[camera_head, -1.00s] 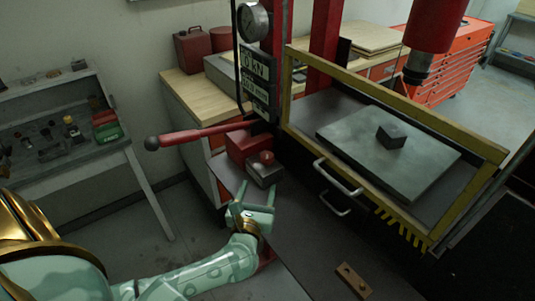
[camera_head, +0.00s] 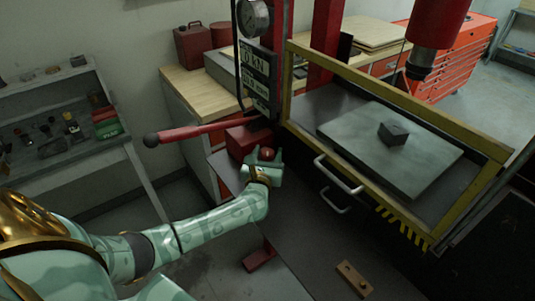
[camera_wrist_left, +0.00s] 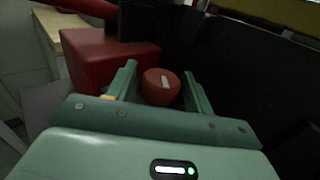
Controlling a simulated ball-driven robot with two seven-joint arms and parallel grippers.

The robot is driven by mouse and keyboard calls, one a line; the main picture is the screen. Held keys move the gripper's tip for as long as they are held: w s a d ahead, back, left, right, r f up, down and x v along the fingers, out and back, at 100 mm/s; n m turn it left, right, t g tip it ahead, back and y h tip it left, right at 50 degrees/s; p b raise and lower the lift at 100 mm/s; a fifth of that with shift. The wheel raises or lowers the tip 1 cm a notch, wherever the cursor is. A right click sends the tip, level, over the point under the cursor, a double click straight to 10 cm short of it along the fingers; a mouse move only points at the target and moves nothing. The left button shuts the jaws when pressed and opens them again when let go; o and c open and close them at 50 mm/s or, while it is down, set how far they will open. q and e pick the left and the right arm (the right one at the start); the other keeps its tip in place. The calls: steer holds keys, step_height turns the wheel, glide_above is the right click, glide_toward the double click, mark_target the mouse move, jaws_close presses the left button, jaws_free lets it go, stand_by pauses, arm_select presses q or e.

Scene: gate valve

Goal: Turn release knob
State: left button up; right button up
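The release knob (camera_head: 267,154) is a small round red knob on a grey block beside a red box (camera_head: 243,140), left of the press. In the left wrist view the knob (camera_wrist_left: 161,86) shows a pale mark on its face. My left gripper (camera_head: 266,157) is at the knob. In the wrist view its two fingers (camera_wrist_left: 158,85) stand apart on either side of the knob, with a gap visible at each side. The gripper hides most of the grey block. My right gripper is not in view.
A red lever (camera_head: 195,133) with a dark ball end reaches left above the red box. The yellow guard frame (camera_head: 400,85) and its handles (camera_head: 338,175) are to the right. A wooden bar (camera_head: 353,279) lies on the dark bench surface.

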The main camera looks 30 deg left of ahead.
arm_select(q)
steer(key=c, duration=0.7)
steer(key=shift+n+y, duration=0.4)
steer(key=shift+y, duration=0.2)
steer(key=shift+d+f+n+g+y+b, duration=0.1)
steer(key=shift+n+g+y+b, duration=0.4)
steer(key=shift+g+y, duration=0.15)
steer(key=n+g+y+b, duration=0.1)
steer(key=n+g+y, duration=0.1)
steer(key=y, duration=0.1)
steer(key=shift+f+b, duration=0.15)
steer(key=shift+b, duration=0.25)
steer(key=n+g+y+b, duration=0.2)
steer(key=g+b, duration=0.1)
steer(key=shift+n+y, duration=0.35)
steer(key=shift+n, duration=0.05)
steer(key=shift+r+n+g+y+b, duration=0.25)
steer(key=shift+n+g+y+b, duration=0.2)
steer(key=shift+g+b, duration=0.3)
